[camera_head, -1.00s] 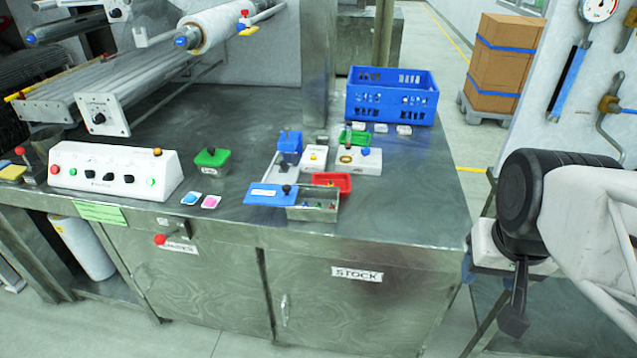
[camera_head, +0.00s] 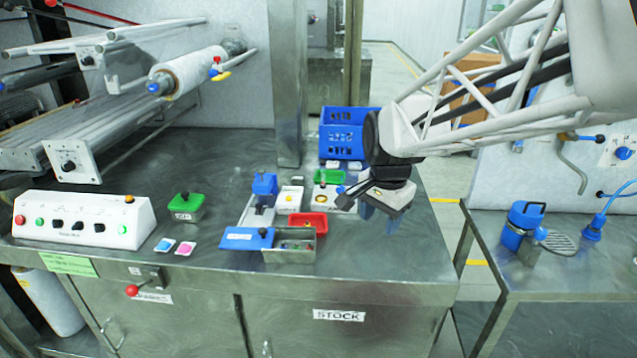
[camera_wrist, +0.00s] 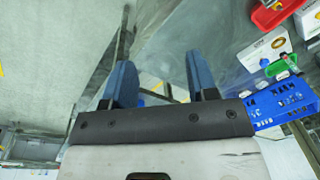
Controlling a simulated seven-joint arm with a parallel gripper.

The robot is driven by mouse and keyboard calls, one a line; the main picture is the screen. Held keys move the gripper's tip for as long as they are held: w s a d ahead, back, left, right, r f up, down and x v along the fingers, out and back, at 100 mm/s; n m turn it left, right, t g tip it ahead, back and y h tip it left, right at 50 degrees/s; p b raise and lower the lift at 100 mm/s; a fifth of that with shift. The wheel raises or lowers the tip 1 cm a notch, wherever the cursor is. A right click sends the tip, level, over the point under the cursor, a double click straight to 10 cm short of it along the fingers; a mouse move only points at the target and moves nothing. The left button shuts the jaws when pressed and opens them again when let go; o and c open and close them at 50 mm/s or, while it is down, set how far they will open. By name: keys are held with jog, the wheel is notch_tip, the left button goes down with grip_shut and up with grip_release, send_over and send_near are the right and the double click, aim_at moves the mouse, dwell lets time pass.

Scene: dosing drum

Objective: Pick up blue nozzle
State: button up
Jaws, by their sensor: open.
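A small blue piece (camera_head: 340,189) sits at the back right of a white block (camera_head: 328,206) with a brass-coloured ring; I cannot tell for sure that it is the nozzle. In the wrist view a small blue spot (camera_wrist: 264,62) shows on the white block's edge. My gripper (camera_head: 380,217) is to the right of the block, above the bench's right part. It points down, and its two blue fingers are apart and empty. The gap between them also shows in the wrist view (camera_wrist: 160,72).
A blue crate (camera_head: 345,135) stands behind the block. The bench (camera_head: 400,265) is clear at front right.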

jog(key=w+a+f+m+g, duration=0.1)
jog(key=w+a+f+m, duration=0.4)
jog(key=w+a, duration=0.55)
jog(key=m+g, duration=0.1)
jog(key=m, duration=0.3)
send_over(283, 243)
jog(key=f, duration=1.2)
jog(key=shift+w+f, duration=0.15)
jog(key=shift+w, duration=0.25)
jog(key=shift+s+f, duration=0.1)
jog(key=shift+f, duration=1.2)
jog(key=shift+s+f, duration=0.2)
jog(key=shift+f, duration=2.4)
grip_shut()
